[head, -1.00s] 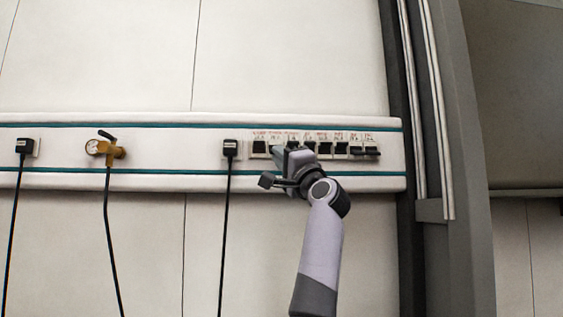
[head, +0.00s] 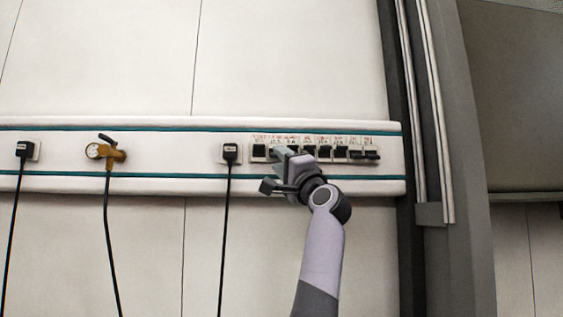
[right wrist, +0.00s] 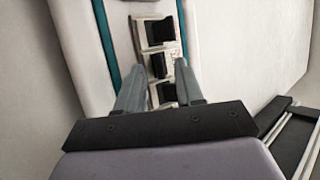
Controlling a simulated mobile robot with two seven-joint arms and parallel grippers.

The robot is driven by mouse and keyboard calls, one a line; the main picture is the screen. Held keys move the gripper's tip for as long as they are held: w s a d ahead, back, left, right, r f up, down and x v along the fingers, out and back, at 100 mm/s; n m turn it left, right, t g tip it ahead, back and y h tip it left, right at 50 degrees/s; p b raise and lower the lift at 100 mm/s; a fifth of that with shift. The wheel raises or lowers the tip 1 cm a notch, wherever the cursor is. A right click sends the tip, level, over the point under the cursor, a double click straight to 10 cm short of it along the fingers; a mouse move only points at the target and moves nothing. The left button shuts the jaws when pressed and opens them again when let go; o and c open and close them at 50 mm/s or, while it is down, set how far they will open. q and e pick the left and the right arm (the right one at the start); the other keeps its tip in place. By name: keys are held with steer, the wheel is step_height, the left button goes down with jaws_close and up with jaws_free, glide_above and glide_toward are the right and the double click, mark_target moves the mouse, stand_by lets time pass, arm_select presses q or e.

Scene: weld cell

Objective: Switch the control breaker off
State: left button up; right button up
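A row of breakers with dark switches (head: 325,152) is set in the right part of the white wall rail. Small labels run above them and are too small to read, so I cannot tell which is the control breaker. My right gripper (head: 282,152) is in front of the left part of the row and hides some of the switches. In the right wrist view, its two grey fingers (right wrist: 159,66) are apart, with a small dark breaker switch (right wrist: 155,69) showing between and beyond their tips. Nothing is held. My left gripper is out of view.
A black plug (head: 230,152) with a hanging cable is left of the breakers. A brass valve with a gauge (head: 113,152) and another plug (head: 25,150) are farther left. A dark upright frame (head: 455,160) stands to the right. The wall above is bare.

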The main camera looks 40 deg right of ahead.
steer(key=b+v, duration=0.2)
steer(key=v, duration=0.4)
steer(key=shift+s+f, duration=0.2)
steer(key=shift+s, duration=0.15)
